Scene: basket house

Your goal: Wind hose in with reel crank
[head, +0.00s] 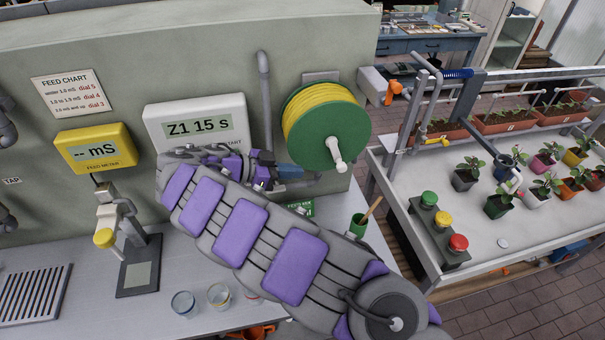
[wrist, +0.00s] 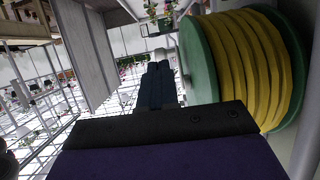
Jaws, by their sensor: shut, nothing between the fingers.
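The green hose reel (head: 314,140) is mounted on the grey-green panel, with yellow hose (head: 310,100) wound around it in several turns. Its pale crank handle (head: 338,158) sticks out from the front disc. In the wrist view the reel's green disc (wrist: 194,62) and the yellow hose (wrist: 245,60) fill the right side. My gripper (head: 318,177) is just below the reel's lower left edge, apart from the crank as far as I can see. In the wrist view my gripper's dark fingers (wrist: 158,82) lie together, empty, left of the disc. My arm hides part of the panel and counter.
A white Z1 timer box (head: 195,122) and a yellow feed meter (head: 94,150) are on the panel to the left. A grey pipe (head: 265,90) runs beside the reel. A green cup (head: 358,226) and glasses (head: 184,304) stand on the counter. A planting table (head: 450,195) stands to the right.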

